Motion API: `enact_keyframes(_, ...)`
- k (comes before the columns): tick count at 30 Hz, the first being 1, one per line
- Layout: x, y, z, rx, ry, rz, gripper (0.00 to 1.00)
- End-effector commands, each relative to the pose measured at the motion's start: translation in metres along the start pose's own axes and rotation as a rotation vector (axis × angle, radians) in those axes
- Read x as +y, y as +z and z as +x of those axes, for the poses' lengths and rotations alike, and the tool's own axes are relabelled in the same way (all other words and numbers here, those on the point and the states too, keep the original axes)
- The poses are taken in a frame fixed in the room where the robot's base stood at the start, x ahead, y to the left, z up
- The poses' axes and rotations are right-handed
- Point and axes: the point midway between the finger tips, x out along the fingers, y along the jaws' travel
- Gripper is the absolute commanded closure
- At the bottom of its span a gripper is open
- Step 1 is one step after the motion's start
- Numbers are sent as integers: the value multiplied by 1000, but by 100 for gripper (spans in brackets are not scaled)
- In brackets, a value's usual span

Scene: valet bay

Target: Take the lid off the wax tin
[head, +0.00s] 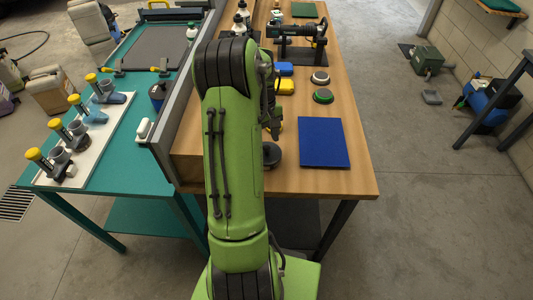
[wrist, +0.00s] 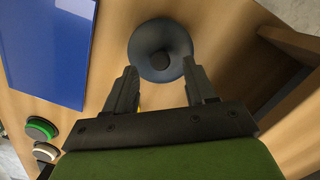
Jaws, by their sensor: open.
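The wax tin (head: 271,155) is a dark, round, low thing on the wooden bench, left of a flat blue square (head: 324,142). In the wrist view the tin (wrist: 153,38) shows from above as a grey-blue disc with a dark round knob in its middle. I cannot make out a seam between lid and tin. My gripper (wrist: 160,76) is open and empty, with its fingertips to either side of the tin's near edge in that picture. In the head view my arm hides much of the gripper (head: 272,128).
A polisher (head: 292,30) stands beyond. A grey upright panel (head: 181,105) edges the bench's left.

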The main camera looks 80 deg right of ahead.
Motion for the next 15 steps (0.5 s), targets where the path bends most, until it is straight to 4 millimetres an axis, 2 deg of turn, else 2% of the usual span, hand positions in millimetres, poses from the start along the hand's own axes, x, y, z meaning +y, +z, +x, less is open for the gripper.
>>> enact_keyframes(1, -1, 1, 12, -3, -2, 1, 45)
enact_keyframes(4, 0, 1, 25, -3, -1, 3, 45)
enact_keyframes(11, 0, 1, 27, 0, 1, 2, 45)
enact_keyframes(15, 0, 0, 27, 0, 0, 2, 65)
